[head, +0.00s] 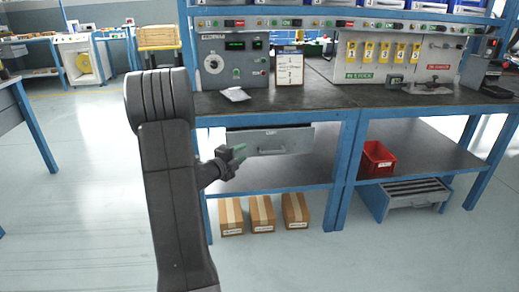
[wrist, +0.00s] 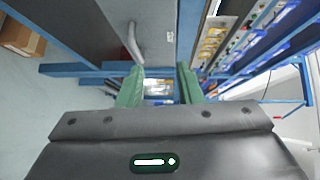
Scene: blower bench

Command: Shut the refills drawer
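A grey drawer (head: 290,140) with a bar handle and a small label hangs under the left part of the workbench. A dark gap shows above its front; how far it stands out is hard to tell, and the label is too small to read. In the wrist view the grey front (wrist: 168,50) and its curved handle (wrist: 133,42) lie beyond my fingers. My gripper (head: 240,152) is at the left end of the drawer front in the head view. Its green fingers (wrist: 159,88) are apart with nothing between them. Contact with the drawer cannot be told.
The dark bench top (head: 320,96) carries a control panel (head: 232,62) and a grey pad (head: 235,94). Below are several cardboard boxes (head: 262,213), a red bin (head: 377,160) and a grey step-like unit (head: 410,196). A blue leg (head: 345,165) stands right of the drawer. Floor at left is clear.

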